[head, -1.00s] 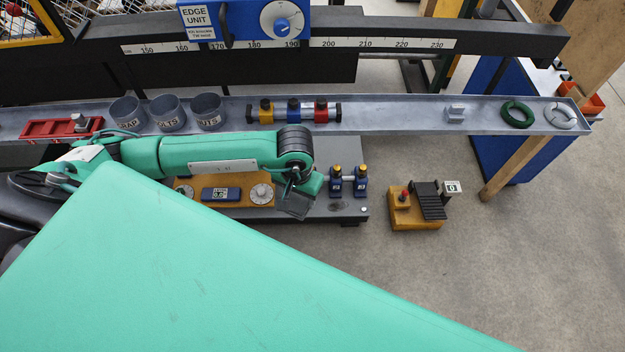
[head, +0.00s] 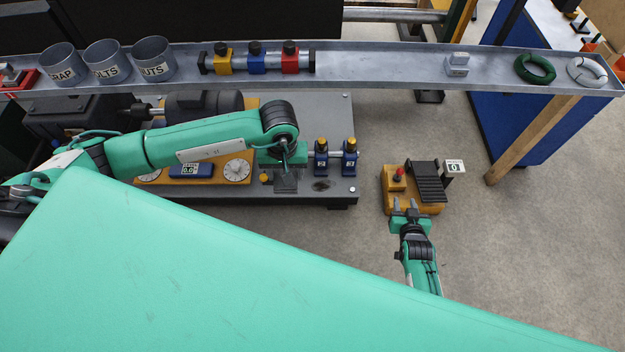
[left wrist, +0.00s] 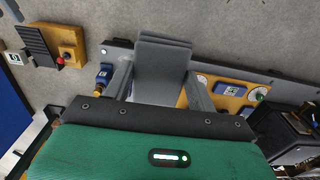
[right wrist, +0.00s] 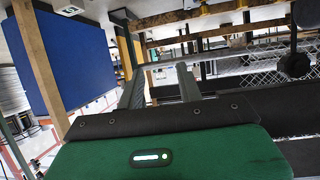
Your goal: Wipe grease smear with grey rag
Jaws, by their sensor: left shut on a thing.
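The grey rag (head: 286,184) hangs from my left gripper (head: 285,168), just above or on the grey bench plate (head: 345,110); contact cannot be told. In the left wrist view the folded rag (left wrist: 160,68) sits between the two fingers of the left gripper (left wrist: 158,82), which is shut on it. A dark smear (head: 321,186) lies on the plate just right of the rag, near the front edge. My right gripper (head: 405,205) is open and empty, in front of the orange pedal box. Its spread fingers also show in the right wrist view (right wrist: 160,85).
Two blue posts (head: 335,158) with a rod stand on the plate behind the smear. An orange box with a red button and black ramp (head: 430,183) is on the floor to the right. A long grey tray (head: 395,75) with cups and rings runs behind.

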